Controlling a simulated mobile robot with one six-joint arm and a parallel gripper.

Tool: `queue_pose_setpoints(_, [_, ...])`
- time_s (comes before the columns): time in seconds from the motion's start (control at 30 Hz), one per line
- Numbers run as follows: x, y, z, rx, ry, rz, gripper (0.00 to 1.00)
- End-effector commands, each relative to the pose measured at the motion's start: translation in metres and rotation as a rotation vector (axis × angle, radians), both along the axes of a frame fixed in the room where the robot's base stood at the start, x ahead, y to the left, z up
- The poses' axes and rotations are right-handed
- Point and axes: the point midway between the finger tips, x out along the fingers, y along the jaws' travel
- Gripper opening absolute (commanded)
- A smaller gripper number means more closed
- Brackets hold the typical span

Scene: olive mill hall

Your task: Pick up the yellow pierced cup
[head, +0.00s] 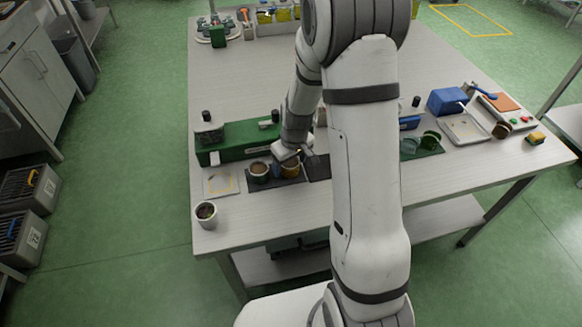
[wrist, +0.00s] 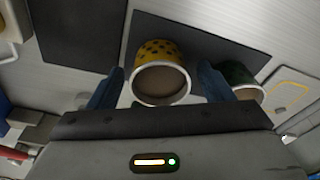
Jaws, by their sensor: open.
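The yellow pierced cup (wrist: 160,52) has dark holes in its side and a pale rim around a brownish inside. It stands on a dark mat (wrist: 205,38) between the two blue fingers of my gripper (wrist: 160,76) in the wrist view. The fingers are open, one on each side, with a visible gap to the cup on the left; on the right the gap is narrow. In the head view the cup (head: 291,170) is partly hidden under my gripper (head: 291,153).
A dark green cup (wrist: 236,74) stands close beside the right finger in the wrist view; it shows left of the yellow cup in the head view (head: 259,171). A green case (head: 238,141) lies behind the cups.

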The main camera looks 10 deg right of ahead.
Motion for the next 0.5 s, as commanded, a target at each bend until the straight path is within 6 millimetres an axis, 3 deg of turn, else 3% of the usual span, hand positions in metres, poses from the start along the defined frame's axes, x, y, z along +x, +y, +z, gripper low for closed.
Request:
queue_pose_setpoints(0.2, [0.0002,-0.0001,0.0,0.0,-0.001,0.0,0.72])
queue_pose_setpoints(0.5, [0.0001,-0.0005,0.0003,0.0,0.0,-0.001,0.47])
